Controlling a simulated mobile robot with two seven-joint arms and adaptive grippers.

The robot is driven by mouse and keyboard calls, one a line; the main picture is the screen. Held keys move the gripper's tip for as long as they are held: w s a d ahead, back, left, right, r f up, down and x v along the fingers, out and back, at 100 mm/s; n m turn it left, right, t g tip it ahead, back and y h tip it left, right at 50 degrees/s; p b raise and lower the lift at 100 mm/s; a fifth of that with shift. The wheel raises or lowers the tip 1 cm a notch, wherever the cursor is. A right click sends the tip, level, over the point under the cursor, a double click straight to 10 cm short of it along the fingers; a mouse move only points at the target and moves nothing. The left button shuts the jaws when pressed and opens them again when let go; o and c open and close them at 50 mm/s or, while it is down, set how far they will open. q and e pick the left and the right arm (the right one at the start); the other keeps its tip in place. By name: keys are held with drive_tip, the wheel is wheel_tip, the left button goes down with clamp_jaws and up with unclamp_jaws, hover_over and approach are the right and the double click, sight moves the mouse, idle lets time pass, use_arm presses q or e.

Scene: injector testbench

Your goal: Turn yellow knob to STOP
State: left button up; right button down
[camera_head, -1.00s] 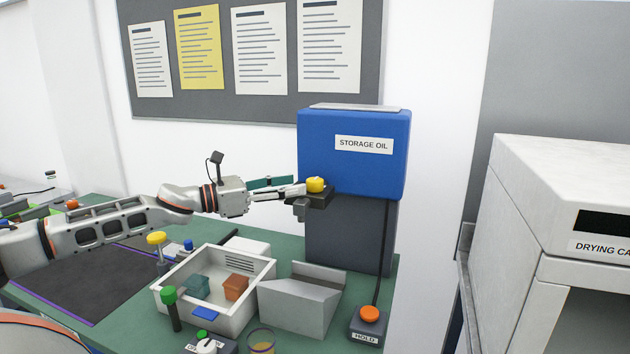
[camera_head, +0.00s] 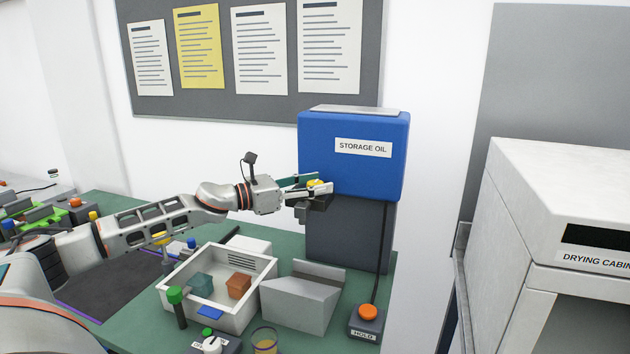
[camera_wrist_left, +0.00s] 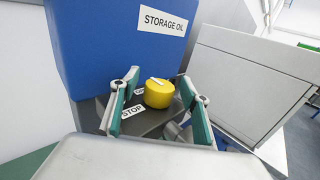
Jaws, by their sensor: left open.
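The yellow knob (camera_head: 317,184) sits on a dark ledge (camera_head: 318,203) at the front of the blue STORAGE OIL unit (camera_head: 355,150). The left wrist view shows the knob (camera_wrist_left: 159,93) with a white pointer line on top, and a STOP label (camera_wrist_left: 132,112) on the ledge nearer the camera. A second label beside the knob is partly hidden by a finger. My left gripper (camera_head: 308,186) is open, its fingers on either side of the knob; in the left wrist view (camera_wrist_left: 157,104) gaps show between knob and fingers. My right gripper is not in view.
A white bin (camera_head: 240,316) with two small blocks, a grey angled tray (camera_head: 298,300) and an orange HOLD button (camera_head: 368,312) stand below on the green table. A drying cabinet (camera_head: 560,200) is at the right.

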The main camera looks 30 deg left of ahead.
use_arm(q)
drive_tip(key=c, duration=1.1)
